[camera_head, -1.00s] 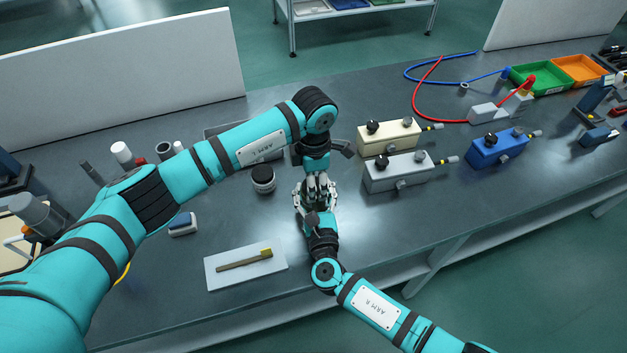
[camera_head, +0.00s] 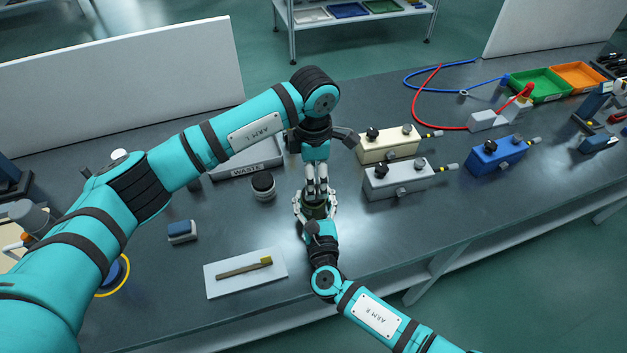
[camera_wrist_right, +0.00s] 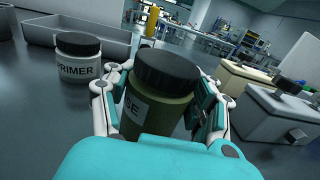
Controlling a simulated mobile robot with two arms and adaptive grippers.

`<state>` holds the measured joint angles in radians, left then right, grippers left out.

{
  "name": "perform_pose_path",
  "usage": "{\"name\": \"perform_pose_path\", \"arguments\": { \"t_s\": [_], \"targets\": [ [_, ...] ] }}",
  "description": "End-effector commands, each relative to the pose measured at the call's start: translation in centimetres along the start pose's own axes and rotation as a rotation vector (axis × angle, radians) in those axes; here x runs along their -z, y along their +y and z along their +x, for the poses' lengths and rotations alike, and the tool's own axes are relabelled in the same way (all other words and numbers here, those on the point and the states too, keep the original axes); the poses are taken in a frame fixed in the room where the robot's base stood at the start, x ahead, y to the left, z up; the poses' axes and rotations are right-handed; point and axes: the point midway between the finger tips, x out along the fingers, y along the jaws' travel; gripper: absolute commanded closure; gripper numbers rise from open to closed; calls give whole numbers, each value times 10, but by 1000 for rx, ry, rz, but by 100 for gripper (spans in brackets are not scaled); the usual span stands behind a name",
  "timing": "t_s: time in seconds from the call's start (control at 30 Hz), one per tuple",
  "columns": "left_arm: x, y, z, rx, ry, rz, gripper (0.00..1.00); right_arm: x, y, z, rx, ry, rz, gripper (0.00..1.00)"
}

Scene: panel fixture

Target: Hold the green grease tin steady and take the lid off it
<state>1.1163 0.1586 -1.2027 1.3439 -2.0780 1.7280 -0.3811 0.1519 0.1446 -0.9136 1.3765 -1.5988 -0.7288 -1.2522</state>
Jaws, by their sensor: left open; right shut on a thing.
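The green grease tin (camera_wrist_right: 158,105) stands upright on the bench, a black lid (camera_wrist_right: 166,69) on its top; part of its label shows "SE" in the right wrist view. My right gripper (camera_wrist_right: 161,110) is shut around the tin's body, with fingers on both sides. In the head view the tin (camera_head: 318,211) is partly covered by both grippers. My left gripper (camera_head: 317,190) points down just above the tin, open and empty; it does not show in the wrist view. In the head view its fingers hide most of the lid.
A white primer jar with a black lid (camera_head: 263,187) stands left of the tin, before the waste tray (camera_head: 225,172). A cream box (camera_head: 388,147) and a grey box (camera_head: 398,182) stand to the right. A brush lies on a white board (camera_head: 220,290) in front.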

Motion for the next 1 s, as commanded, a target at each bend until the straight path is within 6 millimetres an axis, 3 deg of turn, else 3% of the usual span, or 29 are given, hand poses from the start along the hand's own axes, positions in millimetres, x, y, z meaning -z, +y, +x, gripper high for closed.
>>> {"name": "perform_pose_path", "arguments": {
  "t_s": [0.1, 0.23, 0.7, 1.0],
  "targets": [
    [0, 1, -18, -3, -1, 135, 30, 0, 0, 0, 0, -1, 1, 100],
    [0, 0, -20, 0, 0, 208, 30, 0, 0, 0, 0, -1, 1, 100],
    [0, -1, 44, 1, 0, 208, 30, 0, 0, 0, 0, -1, 0, 100],
    [0, 0, 56, -1, 1, 208, 30, 0, 0, 0, 0, -1, 0, 100]
  ]
}}
